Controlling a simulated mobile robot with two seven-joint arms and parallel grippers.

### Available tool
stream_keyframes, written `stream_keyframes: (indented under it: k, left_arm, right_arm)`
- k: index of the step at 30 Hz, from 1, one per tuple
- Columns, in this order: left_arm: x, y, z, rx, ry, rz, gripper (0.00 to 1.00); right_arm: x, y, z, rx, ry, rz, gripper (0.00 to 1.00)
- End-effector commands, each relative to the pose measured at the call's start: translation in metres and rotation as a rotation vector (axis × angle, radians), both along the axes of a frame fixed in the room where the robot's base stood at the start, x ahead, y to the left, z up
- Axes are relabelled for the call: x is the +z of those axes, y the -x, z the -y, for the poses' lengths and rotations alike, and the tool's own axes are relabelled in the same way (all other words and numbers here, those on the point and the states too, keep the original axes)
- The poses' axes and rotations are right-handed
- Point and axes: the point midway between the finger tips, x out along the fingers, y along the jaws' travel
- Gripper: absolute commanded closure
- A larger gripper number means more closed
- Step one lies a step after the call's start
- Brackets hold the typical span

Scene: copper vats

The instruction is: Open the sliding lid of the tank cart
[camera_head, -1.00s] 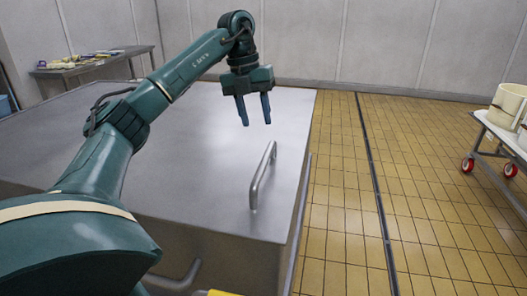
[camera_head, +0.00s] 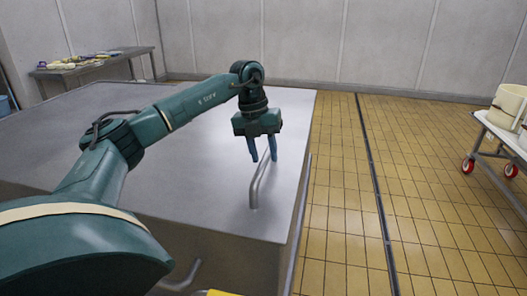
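The tank cart's flat grey metal lid (camera_head: 205,150) fills the left and middle of the head view and lies over the cart. A bar handle (camera_head: 257,186) stands up near the lid's right edge. My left gripper (camera_head: 263,160) points down at the far end of the handle, with its two blue fingers apart. The fingers overlap the handle's upper end in the picture; I cannot tell whether they straddle or touch it. My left arm hides part of the lid. My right gripper is not in view.
A side rail (camera_head: 300,222) runs along the cart's right side. Tiled floor (camera_head: 345,200) with a dark drain line lies clear to the right. A white wheeled cart (camera_head: 507,140) with pale tubs stands at far right. A table (camera_head: 95,62) with items stands at back left.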

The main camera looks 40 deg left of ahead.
Motion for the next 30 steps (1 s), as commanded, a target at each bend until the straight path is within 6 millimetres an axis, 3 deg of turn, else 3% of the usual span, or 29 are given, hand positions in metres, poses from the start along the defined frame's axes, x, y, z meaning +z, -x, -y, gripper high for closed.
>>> stream_keyframes:
  k: [12, 30]
  left_arm:
    - [0.0003, 0.0001, -0.0001, 0.0, 0.0, 0.0, 1.0]
    - [0.0012, 0.0006, -0.0013, 0.001, -0.001, -0.001, 1.0]
  right_arm:
    - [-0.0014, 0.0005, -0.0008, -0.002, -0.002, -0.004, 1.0]
    - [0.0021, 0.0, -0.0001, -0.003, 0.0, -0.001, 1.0]
